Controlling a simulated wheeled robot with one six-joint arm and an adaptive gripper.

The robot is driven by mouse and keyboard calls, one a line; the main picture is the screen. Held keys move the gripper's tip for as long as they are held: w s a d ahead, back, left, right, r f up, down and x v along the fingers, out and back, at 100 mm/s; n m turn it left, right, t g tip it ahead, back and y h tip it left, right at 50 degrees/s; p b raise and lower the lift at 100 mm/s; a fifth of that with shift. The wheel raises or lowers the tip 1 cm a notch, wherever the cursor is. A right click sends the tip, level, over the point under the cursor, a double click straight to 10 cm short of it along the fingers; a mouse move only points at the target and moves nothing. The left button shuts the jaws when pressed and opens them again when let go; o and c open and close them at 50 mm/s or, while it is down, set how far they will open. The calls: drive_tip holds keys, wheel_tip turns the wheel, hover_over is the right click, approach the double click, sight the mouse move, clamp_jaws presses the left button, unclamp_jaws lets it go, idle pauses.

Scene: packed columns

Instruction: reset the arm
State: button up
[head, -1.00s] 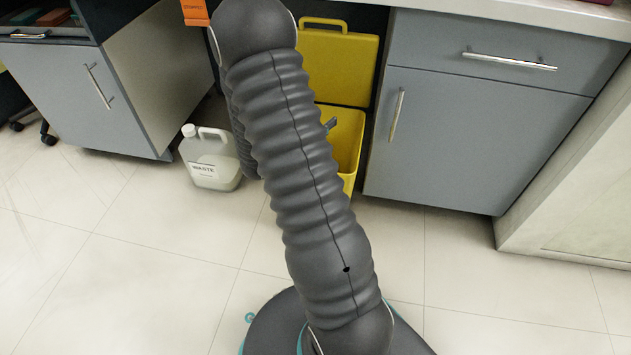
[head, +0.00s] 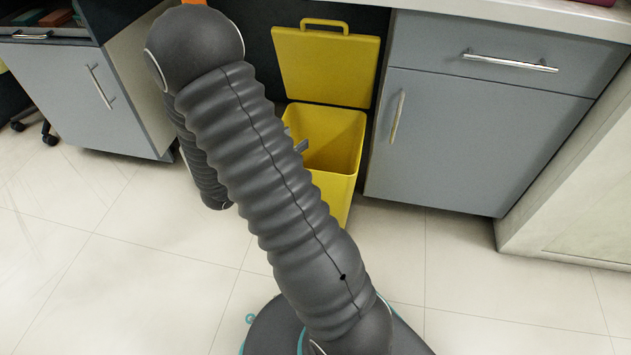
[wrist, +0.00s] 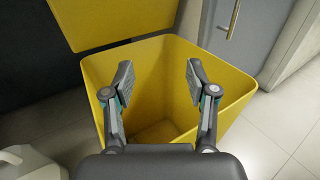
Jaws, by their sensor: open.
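My gripper (wrist: 159,85) is open in the wrist view, its two fingers apart with nothing between them. It points at the open yellow bin (wrist: 232,72), and the bare floor of the bin shows between and below the fingers. In the head view my arm runs up and left from my base across the middle. Only a small grey finger part of my gripper (head: 301,146) shows there, beside the arm at the mouth of the yellow bin (head: 335,185). The rest of the gripper is hidden behind the arm.
The bin's yellow lid (head: 326,66) stands raised behind it. Grey cabinets stand left (head: 125,95) and right (head: 465,135) of the bin. A whitish jug (wrist: 30,162) shows at the lower left in the wrist view. The tiled floor (head: 110,260) is clear in front.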

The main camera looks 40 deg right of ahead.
drive_tip(key=s+a+r+m+g+y+p, duration=0.2)
drive_tip(key=s+r+m+g+y, duration=0.15)
drive_tip(key=s+r+m, duration=0.3)
drive_tip(key=s+a+r+m+g+y+p, duration=0.2)
drive_tip(key=s+r+m+y, duration=0.35)
drive_tip(key=s, duration=0.25)
drive_tip(key=s+a+r+m+t+y+p, duration=0.3)
drive_tip(key=s+a+r+m+t+y, duration=0.2)
drive_tip(key=a+r+m+t+y, duration=0.3)
drive_tip(key=a+r, duration=0.4)
drive_tip(key=a, duration=0.2)
drive_tip(key=shift+a+y, duration=0.3)
drive_tip(key=shift+y, duration=0.1)
drive_tip(key=shift+c, duration=1.2)
drive_tip(key=shift+d, duration=0.1)
drive_tip(key=shift+c, duration=0.3)
